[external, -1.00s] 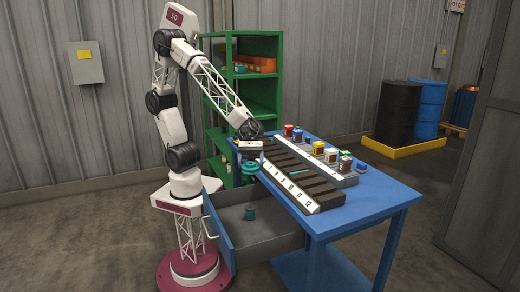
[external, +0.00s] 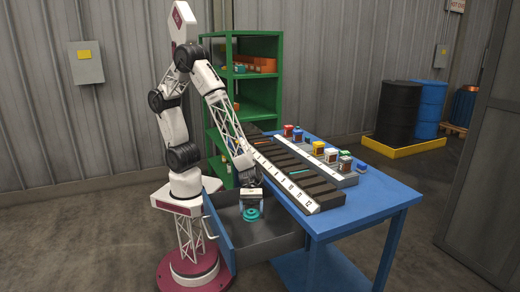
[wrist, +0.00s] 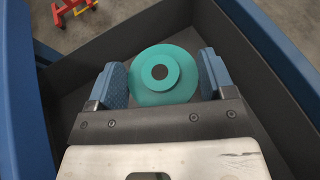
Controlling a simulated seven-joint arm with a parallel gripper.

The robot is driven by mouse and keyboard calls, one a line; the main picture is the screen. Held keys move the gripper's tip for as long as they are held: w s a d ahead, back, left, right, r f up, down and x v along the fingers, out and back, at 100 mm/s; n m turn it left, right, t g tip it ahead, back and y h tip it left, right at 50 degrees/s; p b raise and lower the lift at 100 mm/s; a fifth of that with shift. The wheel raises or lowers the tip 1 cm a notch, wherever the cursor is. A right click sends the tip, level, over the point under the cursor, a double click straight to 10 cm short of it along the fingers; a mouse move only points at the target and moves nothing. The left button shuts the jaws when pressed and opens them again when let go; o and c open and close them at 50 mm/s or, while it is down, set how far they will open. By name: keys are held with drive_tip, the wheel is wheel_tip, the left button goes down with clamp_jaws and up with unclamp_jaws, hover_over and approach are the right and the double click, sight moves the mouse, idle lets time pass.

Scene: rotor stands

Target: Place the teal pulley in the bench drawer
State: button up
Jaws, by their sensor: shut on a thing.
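The teal pulley (wrist: 140,84) is a round stepped disc with a dark centre hole. In the wrist view it sits between the two blue finger pads of my gripper (wrist: 161,76), which is shut on it. In the external view the teal pulley (external: 250,215) is low inside the open bench drawer (external: 217,222), under my gripper (external: 251,203). The drawer has a blue front and a dark grey inside. I cannot tell whether the pulley touches the drawer floor or anything below it.
The blue bench (external: 378,198) stands right of the drawer, with a dark slotted rack (external: 310,183) and several small coloured items on top. A green shelf (external: 262,97) stands behind. The drawer walls rise close around my gripper.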

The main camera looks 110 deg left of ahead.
drive_tip(key=shift+f, duration=0.15)
drive_tip(key=shift+f, duration=2.8)
drive_tip(key=shift+f, duration=2.05)
drive_tip(key=shift+f, duration=0.35)
